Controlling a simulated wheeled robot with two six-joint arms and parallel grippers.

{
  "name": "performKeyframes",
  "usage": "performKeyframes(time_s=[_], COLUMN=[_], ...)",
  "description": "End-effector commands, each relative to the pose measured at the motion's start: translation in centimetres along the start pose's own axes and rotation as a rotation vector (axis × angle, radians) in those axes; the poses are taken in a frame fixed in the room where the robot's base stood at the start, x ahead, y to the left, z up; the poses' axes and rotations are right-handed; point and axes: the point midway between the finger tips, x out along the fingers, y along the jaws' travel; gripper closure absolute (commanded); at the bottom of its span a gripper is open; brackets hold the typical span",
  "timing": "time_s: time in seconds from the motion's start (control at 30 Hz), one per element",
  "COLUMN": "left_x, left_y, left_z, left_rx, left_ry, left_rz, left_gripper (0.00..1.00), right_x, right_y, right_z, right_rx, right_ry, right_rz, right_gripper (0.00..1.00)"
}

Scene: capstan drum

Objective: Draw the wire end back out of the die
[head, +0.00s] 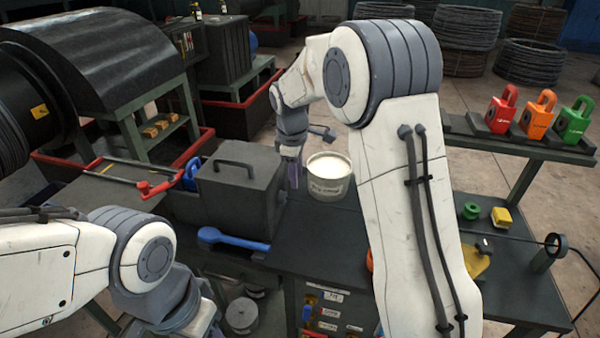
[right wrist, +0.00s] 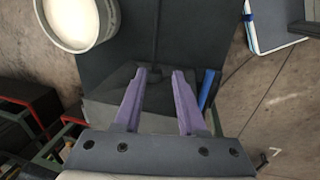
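The dark box with a handle on its lid (head: 235,180), which looks like the die box, stands at the bench's left end. My right gripper (head: 293,182) points down beside its right side, between it and the white tub. In the right wrist view its purple fingers (right wrist: 160,75) are open with a gap between them. A thin dark line (right wrist: 156,35), possibly the wire, runs toward that gap, and I see nothing gripped. The die opening is hidden. My left arm is at the lower left, its fingers out of view.
The white tub (head: 329,177) stands close right of my right gripper. A blue-handled tool (head: 232,240) lies in front of the box. Red, orange and green padlocks (head: 538,112) stand on a shelf at right. A dark drum (head: 20,110) is at left.

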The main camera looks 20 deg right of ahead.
Motion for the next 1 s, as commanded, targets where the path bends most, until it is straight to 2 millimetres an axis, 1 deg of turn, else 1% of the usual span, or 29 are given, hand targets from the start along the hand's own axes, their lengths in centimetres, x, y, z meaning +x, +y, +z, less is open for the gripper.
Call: performKeyframes(time_s=[0.03,0.17,0.27,0.5,0.7,0.83,1.0], left_x=[-0.9,-1.3,-1.5,-2.9,-3.7,-3.9,-3.9], left_y=[0.1,0.1,0.1,0.2,0.3,0.3,0.3], left_z=[0.0,-0.1,-0.1,-0.1,-0.2,-0.2,-0.2], left_rx=[0.000,0.000,0.000,0.001,0.003,0.003,0.004], left_ry=[-0.001,-0.001,-0.001,-0.001,-0.001,-0.001,0.000], left_rz=[0.000,0.000,0.000,0.000,0.000,0.000,0.000], left_gripper=[0.50,0.50,0.50,0.50,0.50,0.50,0.50], right_x=[-0.7,-0.2,1.1,5.5,8.5,9.5,9.9], right_y=[0.6,1.0,1.0,0.9,1.0,1.0,1.0], right_z=[0.2,0.3,0.4,0.4,0.4,0.4,0.4], right_rx=[-0.002,-0.008,-0.009,-0.007,-0.008,-0.007,-0.007], right_ry=[-0.003,-0.006,-0.008,-0.008,-0.006,-0.005,-0.003], right_rz=[0.001,0.003,0.001,-0.001,0.002,0.003,0.005], right_gripper=[0.60,0.60,0.60,0.60,0.60,0.60,0.60])
